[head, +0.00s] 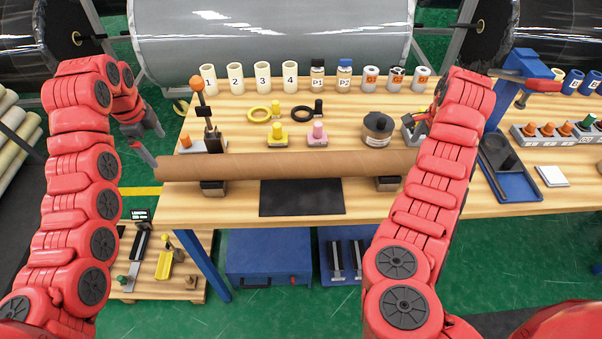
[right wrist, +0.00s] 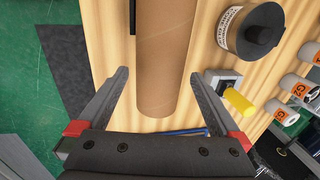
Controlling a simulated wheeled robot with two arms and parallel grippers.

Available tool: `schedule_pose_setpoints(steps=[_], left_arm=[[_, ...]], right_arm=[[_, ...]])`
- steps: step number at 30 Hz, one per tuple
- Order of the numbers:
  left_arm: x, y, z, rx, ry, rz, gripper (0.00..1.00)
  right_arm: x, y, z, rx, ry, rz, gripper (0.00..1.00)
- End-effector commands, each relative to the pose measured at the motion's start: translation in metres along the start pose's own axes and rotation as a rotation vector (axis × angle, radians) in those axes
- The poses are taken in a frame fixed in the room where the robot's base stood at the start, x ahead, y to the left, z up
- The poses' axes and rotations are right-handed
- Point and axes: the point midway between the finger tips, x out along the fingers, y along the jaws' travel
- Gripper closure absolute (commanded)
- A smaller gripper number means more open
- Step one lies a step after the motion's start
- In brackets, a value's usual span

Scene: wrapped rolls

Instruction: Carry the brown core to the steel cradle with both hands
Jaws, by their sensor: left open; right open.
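The brown core (head: 290,164) is a long cardboard tube lying level across two dark blocks on the table. My left gripper (head: 154,147) is open at the core's left end, one finger on its near side. My right arm hides the core's right end and my right gripper in the head view. In the right wrist view my right gripper (right wrist: 160,76) is open, its fingers on either side of the core's end (right wrist: 163,60) with gaps visible. I cannot tell for certain which item is the steel cradle; two grey upright pieces stand on a low blue tray (head: 322,273) under the table.
A dark mat (head: 300,203) lies in front of the core. A post with an orange ball (head: 197,85) rises near the left end. A low pallet (head: 190,285) stands at left.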

Motion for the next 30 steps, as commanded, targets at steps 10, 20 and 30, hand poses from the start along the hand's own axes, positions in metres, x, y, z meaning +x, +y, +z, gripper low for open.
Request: schedule_pose_setpoints(steps=[10,20,30], left_arm=[[0.0,0.0,0.0,0.0,0.0,-0.001,0.0],[0.0,0.0,0.0,0.0,0.0,-0.001,0.0],[0.0,0.0,0.0,0.0,0.0,-0.001,0.0]], right_arm=[[-0.053,-0.001,0.001,-0.002,0.0,-0.004,0.0],[-0.055,0.0,0.0,-0.001,0.001,0.0,0.0],[-0.055,0.0,0.0,-0.001,0.001,0.0,0.0]])
